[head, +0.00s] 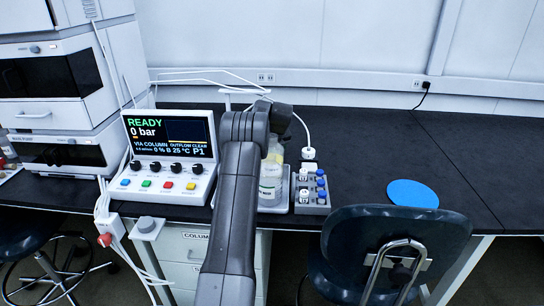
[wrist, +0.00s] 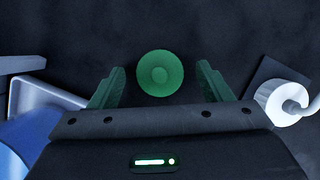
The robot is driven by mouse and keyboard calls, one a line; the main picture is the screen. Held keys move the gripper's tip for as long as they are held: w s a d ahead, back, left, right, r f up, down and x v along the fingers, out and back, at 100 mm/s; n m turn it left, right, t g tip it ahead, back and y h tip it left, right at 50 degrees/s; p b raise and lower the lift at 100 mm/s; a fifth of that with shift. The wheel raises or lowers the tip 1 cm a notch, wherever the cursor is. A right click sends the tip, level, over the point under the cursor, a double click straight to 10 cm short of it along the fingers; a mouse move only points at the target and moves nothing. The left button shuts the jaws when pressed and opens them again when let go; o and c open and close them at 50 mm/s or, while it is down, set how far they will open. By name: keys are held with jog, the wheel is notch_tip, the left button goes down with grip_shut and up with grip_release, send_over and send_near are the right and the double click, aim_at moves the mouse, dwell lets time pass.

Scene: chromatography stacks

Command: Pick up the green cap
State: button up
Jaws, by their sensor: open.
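The green cap (wrist: 160,73) is a round disc with a raised centre, lying on the dark surface in the wrist view. My gripper (wrist: 160,78) is open, with one green finger on each side of the cap and a gap between each finger and the cap. Whether the fingers are level with the cap or above it, I cannot tell. In the head view my arm hides the cap and the gripper.
A grey tray (wrist: 45,95) edge lies left of my fingers, and a white fitting (wrist: 280,100) with a tube lies right. On the black bench stand a control panel (head: 165,150), a rack of vials (head: 311,190) and a blue disc (head: 413,194). A chair (head: 395,240) stands in front.

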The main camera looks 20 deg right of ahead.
jog(key=shift+w+f, duration=0.2)
jog(key=shift+f, duration=0.2)
jog(key=shift+c, duration=0.2)
jog(key=c, duration=1)
jog(key=shift+r, duration=0.1)
